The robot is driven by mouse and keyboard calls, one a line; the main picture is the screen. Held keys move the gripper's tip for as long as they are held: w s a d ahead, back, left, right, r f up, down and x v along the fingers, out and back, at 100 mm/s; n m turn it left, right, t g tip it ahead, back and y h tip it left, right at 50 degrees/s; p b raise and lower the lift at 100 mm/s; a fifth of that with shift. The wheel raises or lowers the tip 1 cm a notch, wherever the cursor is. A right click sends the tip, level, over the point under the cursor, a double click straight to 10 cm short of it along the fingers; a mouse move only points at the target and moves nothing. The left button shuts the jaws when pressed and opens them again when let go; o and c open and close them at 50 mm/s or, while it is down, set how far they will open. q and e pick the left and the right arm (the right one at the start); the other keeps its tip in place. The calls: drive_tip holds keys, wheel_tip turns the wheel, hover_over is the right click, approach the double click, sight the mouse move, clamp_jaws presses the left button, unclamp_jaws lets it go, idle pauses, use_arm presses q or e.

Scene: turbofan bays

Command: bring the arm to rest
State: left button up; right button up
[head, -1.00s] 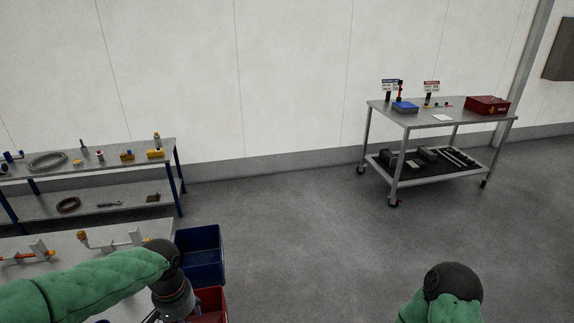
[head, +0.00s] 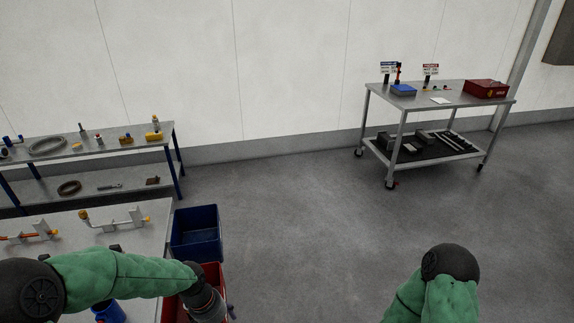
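My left arm comes in from the lower left and reaches over the near bench. Its dark wrist (head: 205,303) hangs over the red bin (head: 214,272), cut off by the bottom edge, so my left gripper's fingers do not show. My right arm (head: 440,295) shows as a green forearm and dark joint at the bottom right. Its gripper is out of the picture.
A near bench (head: 65,222) with bracket fixtures stands at the lower left. A blue bin (head: 196,235) stands at its right end. A parts shelf (head: 95,177) is behind. A wheeled cart (head: 455,98) carries a red box (head: 486,89). The middle floor is clear.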

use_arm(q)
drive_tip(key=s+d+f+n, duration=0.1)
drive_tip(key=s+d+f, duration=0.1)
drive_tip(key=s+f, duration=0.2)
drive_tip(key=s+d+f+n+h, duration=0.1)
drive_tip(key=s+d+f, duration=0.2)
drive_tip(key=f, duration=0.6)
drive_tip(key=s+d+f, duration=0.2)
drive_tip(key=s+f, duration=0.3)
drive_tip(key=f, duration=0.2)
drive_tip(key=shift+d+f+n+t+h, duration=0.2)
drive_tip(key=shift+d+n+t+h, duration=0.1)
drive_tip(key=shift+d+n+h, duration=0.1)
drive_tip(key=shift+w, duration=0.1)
